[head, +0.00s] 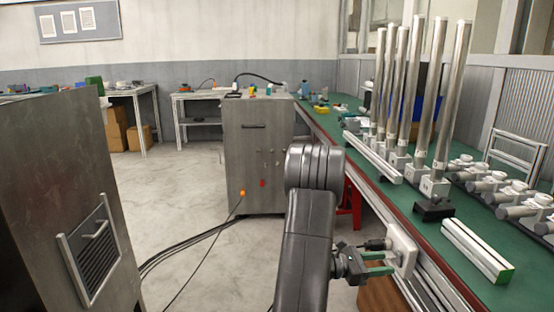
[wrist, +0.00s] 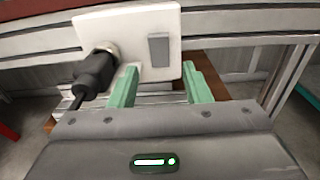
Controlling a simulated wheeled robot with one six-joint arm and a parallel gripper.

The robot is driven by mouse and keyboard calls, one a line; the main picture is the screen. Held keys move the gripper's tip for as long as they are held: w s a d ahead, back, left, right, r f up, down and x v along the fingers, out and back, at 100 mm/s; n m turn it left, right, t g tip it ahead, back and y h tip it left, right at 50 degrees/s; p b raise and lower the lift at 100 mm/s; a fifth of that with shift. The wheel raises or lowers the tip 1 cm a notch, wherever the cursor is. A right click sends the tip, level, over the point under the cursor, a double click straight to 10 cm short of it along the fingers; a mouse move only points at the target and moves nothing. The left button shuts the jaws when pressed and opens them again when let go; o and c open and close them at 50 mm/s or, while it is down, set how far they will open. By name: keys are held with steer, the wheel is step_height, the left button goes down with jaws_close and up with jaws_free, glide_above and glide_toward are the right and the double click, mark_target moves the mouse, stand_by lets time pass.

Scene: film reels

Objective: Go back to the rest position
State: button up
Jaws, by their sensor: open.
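My gripper (head: 384,263) is at the lower right of the head view, just in front of the bench's side rail. Its two green fingers also show in the wrist view (wrist: 161,80). They are spread apart with nothing between them. A white socket plate (head: 402,243) on the rail faces the gripper; it also shows in the wrist view (wrist: 150,24). A black plug (wrist: 95,74) with a cable sits in the plate's left part, close to the left finger. A grey rocker switch (wrist: 159,49) is on the plate's right part. I cannot tell whether the fingertips touch the plate.
A green-topped bench (head: 450,240) runs along the right, with tall metal tubes (head: 437,100) and several grey fittings on it. A metal cabinet (head: 255,150) stands ahead with cables on the floor. Another cabinet (head: 50,190) is at left. Open floor (head: 185,190) lies between them.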

steer(key=a+p, duration=0.2)
steer(key=a, duration=0.9)
steer(key=d+b, duration=0.3)
steer(key=d, duration=1.1)
steer(key=shift+d+f, duration=0.15)
steer(key=shift+w+r+p, duration=0.1)
steer(key=shift+r+p, duration=0.4)
steer(key=shift+p, duration=0.35)
steer(key=y+p, duration=0.1)
steer(key=p, duration=0.1)
steer(key=y+p, duration=0.1)
steer(key=p, duration=0.2)
steer(key=r+y+p, duration=0.1)
steer(key=y+p, duration=0.1)
steer(key=shift+a+p, duration=0.3)
steer(key=p, duration=0.2)
glide_toward(397, 259)
steer(key=v, duration=0.6)
steer(key=shift+f, duration=0.15)
steer(key=shift+a, duration=0.15)
